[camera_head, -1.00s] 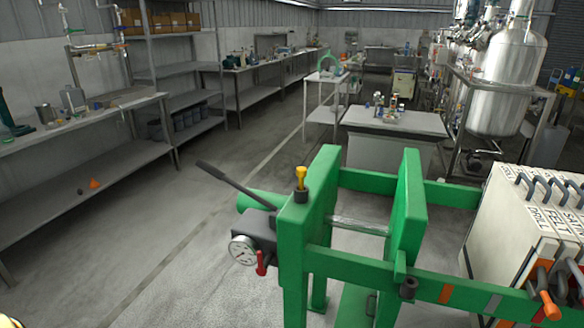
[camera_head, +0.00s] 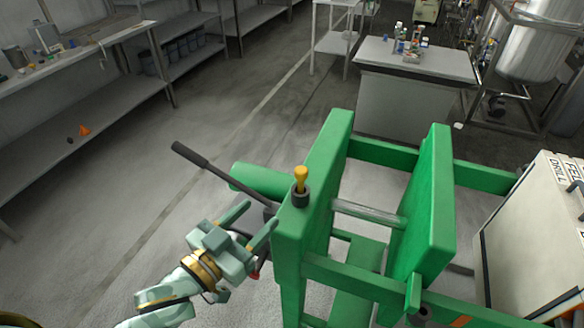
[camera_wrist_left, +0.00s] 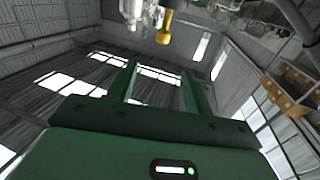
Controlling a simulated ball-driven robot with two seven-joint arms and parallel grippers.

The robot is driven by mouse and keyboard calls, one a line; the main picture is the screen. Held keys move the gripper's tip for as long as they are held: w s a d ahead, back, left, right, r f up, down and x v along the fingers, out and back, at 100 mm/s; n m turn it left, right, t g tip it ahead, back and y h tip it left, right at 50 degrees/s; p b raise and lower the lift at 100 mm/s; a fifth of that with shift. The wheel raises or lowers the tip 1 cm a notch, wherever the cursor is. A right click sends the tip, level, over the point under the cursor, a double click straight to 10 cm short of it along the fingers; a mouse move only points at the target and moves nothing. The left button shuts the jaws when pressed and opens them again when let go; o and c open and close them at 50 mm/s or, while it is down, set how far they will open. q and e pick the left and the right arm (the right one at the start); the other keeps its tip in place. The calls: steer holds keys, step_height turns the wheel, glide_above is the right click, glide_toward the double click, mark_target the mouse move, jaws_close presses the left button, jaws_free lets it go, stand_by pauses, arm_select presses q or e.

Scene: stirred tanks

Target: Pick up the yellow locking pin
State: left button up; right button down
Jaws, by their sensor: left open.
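The yellow locking pin (camera_head: 301,180) stands upright in a dark collar (camera_head: 300,197) on top of the left upright plate of the green press frame (camera_head: 325,165). My left gripper (camera_head: 260,214) is open, to the left of the pin and lower in the head view. Its two fingers point up and right, with nothing seen between them. In the left wrist view the open fingers (camera_wrist_left: 162,72) point up the picture; a yellow knobbed shape (camera_wrist_left: 165,27) shows beyond them, and I cannot tell for sure that it is the pin. My right gripper is not in view.
A black lever handle (camera_head: 215,168) sticks out left of the press, above my left gripper. A green cylinder (camera_head: 258,180) lies behind the lever. The floor to the left is clear.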

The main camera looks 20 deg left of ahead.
arm_select(q)
glide_toward(297, 176)
steer(key=x, duration=0.5)
steer(key=shift+w+d+r, duration=0.15)
steer(key=shift+w+d, duration=0.1)
steer(key=shift+d, duration=0.05)
steer(key=shift+w+d, duration=0.1)
steer(key=shift+w, duration=0.1)
steer(key=b+x, duration=0.1)
steer(key=x, duration=0.4)
steer(key=shift+w, duration=0.3)
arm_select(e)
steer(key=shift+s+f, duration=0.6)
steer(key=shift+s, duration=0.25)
arm_select(q)
steer(key=shift+s+a, duration=0.1)
steer(key=shift+a, duration=0.1)
steer(key=shift+c, duration=0.3)
steer(key=c, duration=1)
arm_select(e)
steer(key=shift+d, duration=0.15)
